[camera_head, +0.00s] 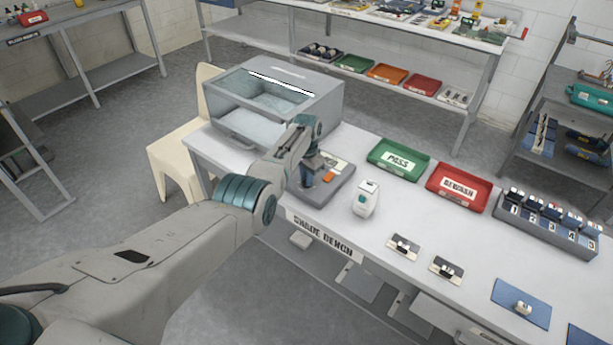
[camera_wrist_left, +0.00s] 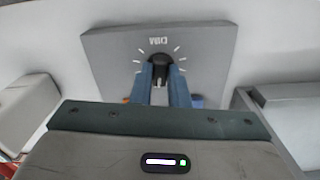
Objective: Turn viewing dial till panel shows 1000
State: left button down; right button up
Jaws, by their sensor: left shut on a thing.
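The grey control panel (camera_head: 338,186) lies on the white bench, in front of the glass-topped box. In the left wrist view the panel (camera_wrist_left: 105,50) carries a black dial (camera_wrist_left: 159,70) with white tick marks around it and lettering above it. My left gripper (camera_head: 306,184) reaches down onto the panel. In the left wrist view the blue fingers of my left gripper (camera_wrist_left: 161,75) are shut on the dial, one on each side. A small display and an orange patch (camera_head: 328,177) show beside the gripper. I cannot read any number on the display. My right gripper is not in view.
A glass-topped box (camera_head: 325,112) stands behind the panel. A white bottle-like device (camera_head: 366,199) stands to its right. A green PASS tray (camera_head: 398,160), a red tray (camera_head: 460,187) and a numbered rack (camera_head: 545,225) lie farther right. Small dark-topped items (camera_head: 403,246) lie near the front edge.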

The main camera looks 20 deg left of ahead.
pick_arm(q)
jog(key=shift+w+r+m, duration=0.1)
jog(key=shift+r+m, duration=0.05)
jog(key=shift+m, duration=0.25)
jog(key=c, duration=1.4)
grip_release()
jog(key=shift+r, duration=0.3)
notch_tip(320, 180, up, 10)
jog(key=shift+b, duration=0.3)
